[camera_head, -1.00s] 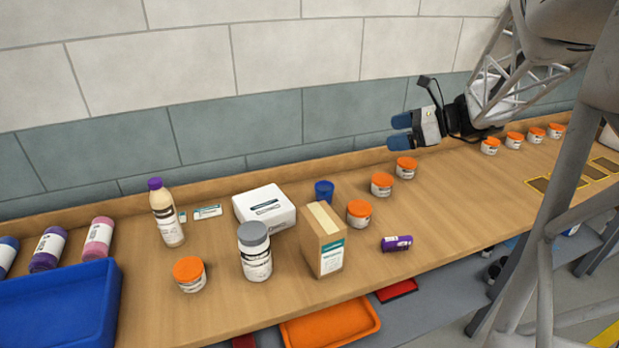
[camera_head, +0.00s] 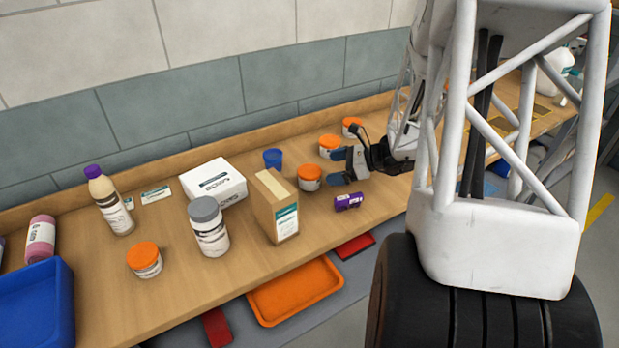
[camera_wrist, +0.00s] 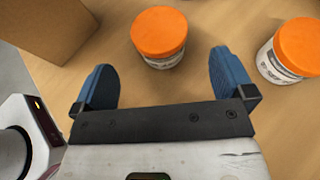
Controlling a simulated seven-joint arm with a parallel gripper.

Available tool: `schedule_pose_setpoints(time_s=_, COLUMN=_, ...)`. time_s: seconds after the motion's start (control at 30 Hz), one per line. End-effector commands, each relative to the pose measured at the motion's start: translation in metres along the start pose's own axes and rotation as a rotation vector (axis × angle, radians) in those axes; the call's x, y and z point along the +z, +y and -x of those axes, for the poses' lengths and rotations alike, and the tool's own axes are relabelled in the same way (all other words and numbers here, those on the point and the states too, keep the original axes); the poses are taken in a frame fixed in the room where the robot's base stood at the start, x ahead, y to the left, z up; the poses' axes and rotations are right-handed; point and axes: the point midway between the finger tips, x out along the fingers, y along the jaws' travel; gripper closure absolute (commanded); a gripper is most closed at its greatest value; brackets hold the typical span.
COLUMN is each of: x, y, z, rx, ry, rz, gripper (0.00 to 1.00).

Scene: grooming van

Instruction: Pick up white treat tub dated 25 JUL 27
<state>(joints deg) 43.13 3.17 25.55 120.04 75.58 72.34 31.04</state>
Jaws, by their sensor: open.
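Several white treat tubs with orange lids stand on the wooden counter; their dates are too small to read. One tub (camera_head: 309,177) stands upright right of the cardboard box, and my gripper (camera_head: 337,166) is just right of it. In the wrist view my gripper (camera_wrist: 161,65) is open, with its two blue fingers apart. A tub (camera_wrist: 160,37) lies ahead of the gap between them, with its label mostly hidden under the lid. A second tub (camera_wrist: 288,52) is right of the right finger. Another tub (camera_head: 145,261) stands at the front left.
A cardboard box (camera_head: 275,208) stands close left, with a purple roll (camera_head: 348,202) near the front edge. My arm hides the counter's right part.

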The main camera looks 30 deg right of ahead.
Motion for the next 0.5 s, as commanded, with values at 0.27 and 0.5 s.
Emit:
schedule_pose_setpoints(time_s=0.27, x=-0.0148, y=0.0001, z=-0.0061, rx=-0.001, ry=0.0, rz=0.001, gripper=0.0)
schedule_pose_setpoints(time_s=0.5, x=-0.0145, y=0.0001, z=-0.0063, rx=-0.001, ry=0.0, rz=0.001, gripper=0.0)
